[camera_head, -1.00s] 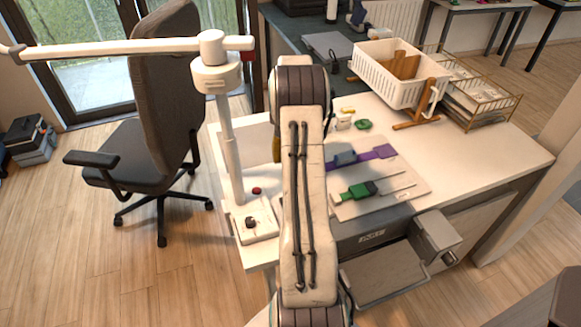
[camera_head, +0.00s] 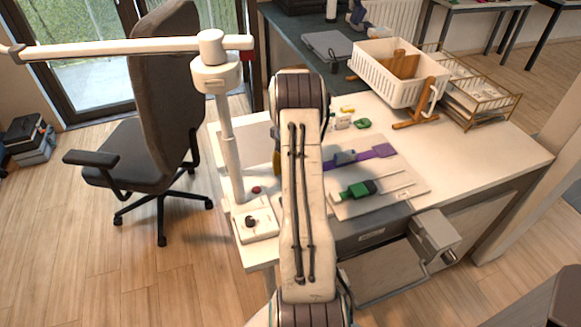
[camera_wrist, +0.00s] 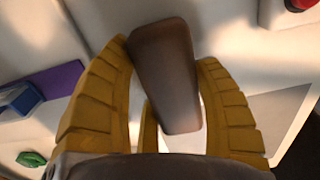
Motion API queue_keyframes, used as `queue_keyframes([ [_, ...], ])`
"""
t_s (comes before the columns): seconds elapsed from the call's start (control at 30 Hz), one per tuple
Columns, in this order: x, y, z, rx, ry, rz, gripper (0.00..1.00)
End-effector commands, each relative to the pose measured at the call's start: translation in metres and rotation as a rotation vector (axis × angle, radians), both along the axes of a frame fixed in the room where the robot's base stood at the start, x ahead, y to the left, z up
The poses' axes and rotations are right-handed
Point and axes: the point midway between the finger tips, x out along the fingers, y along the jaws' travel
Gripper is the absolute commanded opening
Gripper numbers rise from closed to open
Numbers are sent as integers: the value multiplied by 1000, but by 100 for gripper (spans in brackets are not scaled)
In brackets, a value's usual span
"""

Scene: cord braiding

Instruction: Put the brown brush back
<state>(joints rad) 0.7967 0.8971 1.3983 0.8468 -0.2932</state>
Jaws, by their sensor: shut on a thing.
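The brown brush (camera_wrist: 165,75) is between the two yellow fingers of my gripper (camera_wrist: 163,53) in the wrist view. Its smooth brown block fills the gap, tilted, with one end pointing up the picture. My gripper is shut on it. Its bristles cannot be made out. In the head view my own arm hides the brush and nearly all of my gripper; only a bit of yellow finger shows at the arm's left edge, over the white table (camera_head: 480,150).
A board (camera_head: 412,190) with green and purple tools lies right of my arm. A white basket (camera_head: 378,85) on a wooden stand and a wire rack (camera_head: 482,98) stand behind. A white post (camera_head: 230,150) with a crossbar rises at left. A chair (camera_head: 165,90) stands beyond.

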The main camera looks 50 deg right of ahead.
Motion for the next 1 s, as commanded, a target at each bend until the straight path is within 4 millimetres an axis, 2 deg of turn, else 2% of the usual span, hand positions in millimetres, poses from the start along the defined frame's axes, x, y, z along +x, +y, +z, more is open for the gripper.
queue_keyframes([
  [0.07,0,0,-3,0,0,0,26],
  [0.1,0,0,-3,0,0,0,62],
  [0.37,0,0,-2,0,0,0,85],
  [0.6,0,0,-2,0,0,0,85],
  [0.77,0,0,6,-1,-2,0,85],
  [1.0,1,-1,42,-3,-4,0,85],
])
